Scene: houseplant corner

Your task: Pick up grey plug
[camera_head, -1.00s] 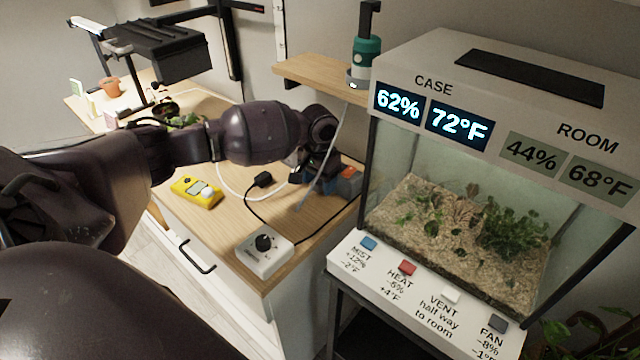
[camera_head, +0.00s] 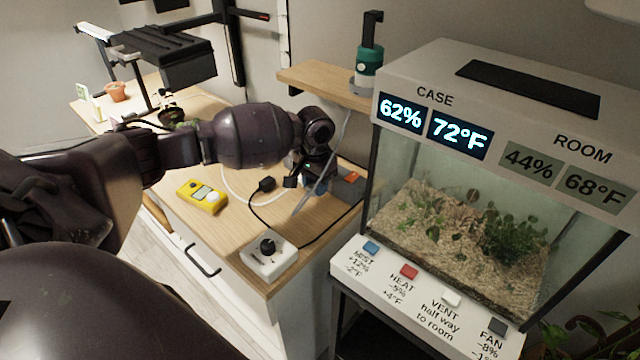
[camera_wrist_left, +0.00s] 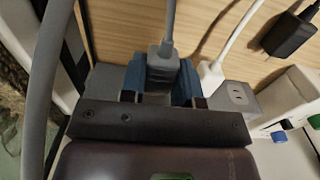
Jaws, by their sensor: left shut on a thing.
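The grey plug (camera_wrist_left: 163,66) is between the two blue fingers of my left gripper (camera_wrist_left: 160,88) in the left wrist view, with its grey cord running up out of the picture. The fingers are shut on it. It is over the grey power strip (camera_wrist_left: 240,97); I cannot tell whether its prongs are in a socket. In the head view my left gripper (camera_head: 316,184) is low at the power strip (camera_head: 349,187), at the right end of the wooden counter, and hides most of the plug. My right gripper is not in view.
A white plug (camera_wrist_left: 211,76) sits in the strip beside the grey one. A black plug (camera_head: 266,184) lies on the counter (camera_head: 225,228), near a white dial box (camera_head: 268,260) and a yellow meter (camera_head: 202,196). The glass case (camera_head: 470,215) stands close on the right.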

